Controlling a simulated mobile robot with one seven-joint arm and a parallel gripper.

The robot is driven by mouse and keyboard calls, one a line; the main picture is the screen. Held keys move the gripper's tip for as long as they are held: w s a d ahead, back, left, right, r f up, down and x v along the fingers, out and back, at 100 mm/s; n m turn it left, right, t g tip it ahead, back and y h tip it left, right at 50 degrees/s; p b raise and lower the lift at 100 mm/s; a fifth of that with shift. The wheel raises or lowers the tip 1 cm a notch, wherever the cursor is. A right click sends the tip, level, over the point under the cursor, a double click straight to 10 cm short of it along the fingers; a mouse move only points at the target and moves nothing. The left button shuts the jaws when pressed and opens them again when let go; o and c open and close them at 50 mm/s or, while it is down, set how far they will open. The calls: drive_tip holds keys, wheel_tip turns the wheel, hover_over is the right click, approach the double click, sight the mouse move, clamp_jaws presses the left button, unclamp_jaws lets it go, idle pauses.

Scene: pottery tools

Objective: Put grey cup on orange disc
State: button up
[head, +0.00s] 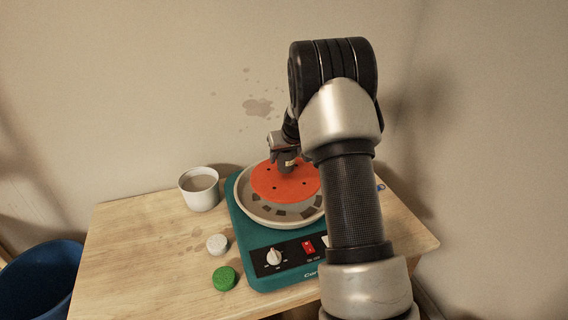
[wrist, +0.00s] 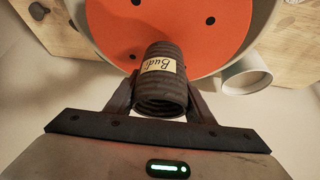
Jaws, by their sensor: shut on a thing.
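My gripper (wrist: 163,105) is shut on a dark grey, ribbed cup (wrist: 162,90) with a cream label, seen in the wrist view with a finger on each side. The orange disc (head: 270,180) lies in the round pale basin of a teal pottery wheel, and it also shows in the wrist view (wrist: 186,30). In the head view my gripper (head: 285,158) is over the far part of the disc. The cup is small and dark there. I cannot tell whether its base touches the disc.
A white cup (head: 201,193) stands left of the wheel (head: 248,230) on the wooden table (head: 150,240). A white lump (head: 217,244) and a green round piece (head: 224,278) lie at the front left. A blue bucket (head: 45,285) is beside the table. The wall is behind.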

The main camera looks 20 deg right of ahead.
drive_tip(key=shift+f, duration=1.25)
drive_tip(key=shift+f, duration=0.2)
drive_tip(key=o, duration=1.2)
